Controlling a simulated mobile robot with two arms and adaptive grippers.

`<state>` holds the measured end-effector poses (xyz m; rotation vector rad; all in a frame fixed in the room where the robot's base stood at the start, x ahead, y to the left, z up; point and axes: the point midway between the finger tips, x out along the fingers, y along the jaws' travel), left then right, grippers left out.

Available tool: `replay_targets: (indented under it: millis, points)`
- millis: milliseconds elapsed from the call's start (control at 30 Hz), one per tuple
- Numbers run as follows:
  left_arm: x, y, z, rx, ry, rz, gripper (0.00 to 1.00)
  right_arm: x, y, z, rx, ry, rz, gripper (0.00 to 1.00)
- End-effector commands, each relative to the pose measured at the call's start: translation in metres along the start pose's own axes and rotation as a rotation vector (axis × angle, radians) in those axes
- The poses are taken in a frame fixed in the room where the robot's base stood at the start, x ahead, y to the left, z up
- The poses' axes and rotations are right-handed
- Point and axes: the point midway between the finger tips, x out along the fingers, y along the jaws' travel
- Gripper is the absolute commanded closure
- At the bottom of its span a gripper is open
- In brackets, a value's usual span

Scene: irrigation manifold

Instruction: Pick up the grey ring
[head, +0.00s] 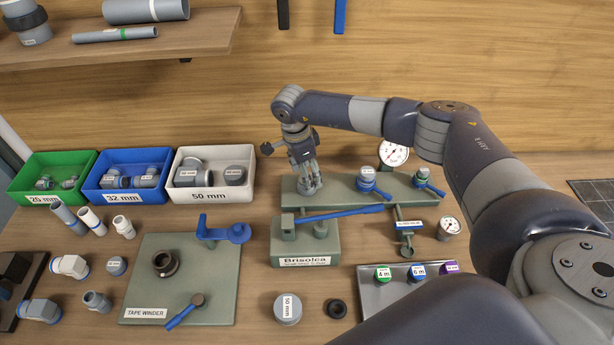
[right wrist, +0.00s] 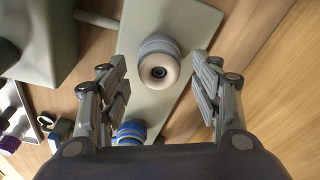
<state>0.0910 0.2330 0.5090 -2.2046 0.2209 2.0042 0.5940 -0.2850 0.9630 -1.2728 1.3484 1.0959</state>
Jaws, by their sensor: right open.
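A grey ring (right wrist: 158,44) sits around a pale round fitting (right wrist: 158,71) on the grey-green plate, seen in the right wrist view. My right gripper (right wrist: 160,82) is open, with one finger to each side of the ring and clear space between fingers and ring. In the head view my right gripper (head: 311,186) points down over the left part of the long grey-green plate (head: 338,188) and hides the ring. My left gripper is not in view.
A blue-ringed fitting (head: 367,180) stands on the same plate, right of my gripper; another blue-handled valve (head: 424,178) stands farther right. A gauge (head: 393,153) rises behind. The Brisolca block (head: 305,243) with a long blue lever (head: 345,213) is in front.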

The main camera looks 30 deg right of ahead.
Motion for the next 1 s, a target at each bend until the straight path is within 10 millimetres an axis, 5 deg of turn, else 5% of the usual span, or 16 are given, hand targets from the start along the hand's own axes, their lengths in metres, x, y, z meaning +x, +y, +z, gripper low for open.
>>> replay_targets:
  millis: [233, 667, 1000]
  points:
    - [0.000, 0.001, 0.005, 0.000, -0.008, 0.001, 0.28, 0.000, 0.000, 0.000, 0.000, 0.000, 0.000, 0.74]
    - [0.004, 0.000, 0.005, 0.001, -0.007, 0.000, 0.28, -0.006, -0.001, -0.001, 0.001, -0.001, -0.002, 0.75]
    - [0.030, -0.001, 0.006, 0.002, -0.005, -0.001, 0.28, -0.066, -0.001, -0.010, 0.000, -0.001, -0.005, 0.75]
